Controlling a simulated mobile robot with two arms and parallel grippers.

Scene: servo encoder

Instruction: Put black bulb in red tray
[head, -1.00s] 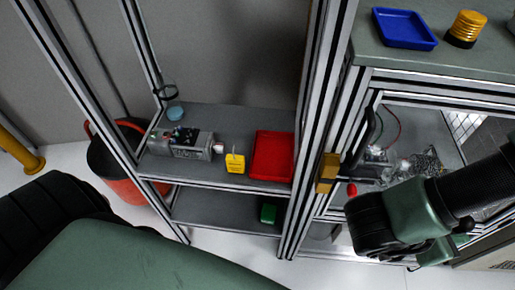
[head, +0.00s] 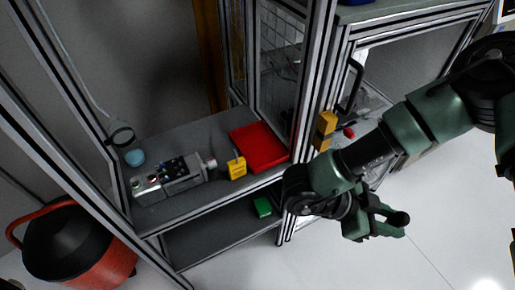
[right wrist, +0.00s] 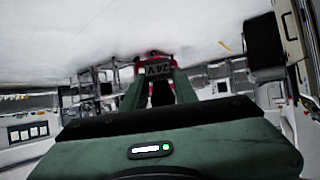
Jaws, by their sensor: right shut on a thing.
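The red tray (head: 260,147) lies on the upper grey shelf of the metal-frame rack in the head view, and looks empty. My right gripper (head: 387,221) is in front of the rack, to the right of and lower in the picture than the tray. My left gripper is not in view.
On the same shelf, a yellow block (head: 237,169) stands beside the tray, left of it a grey device with buttons (head: 168,178) and a blue round thing (head: 134,157). A green box (head: 262,207) is on the lower shelf. Rack posts (head: 312,110) stand right of the tray.

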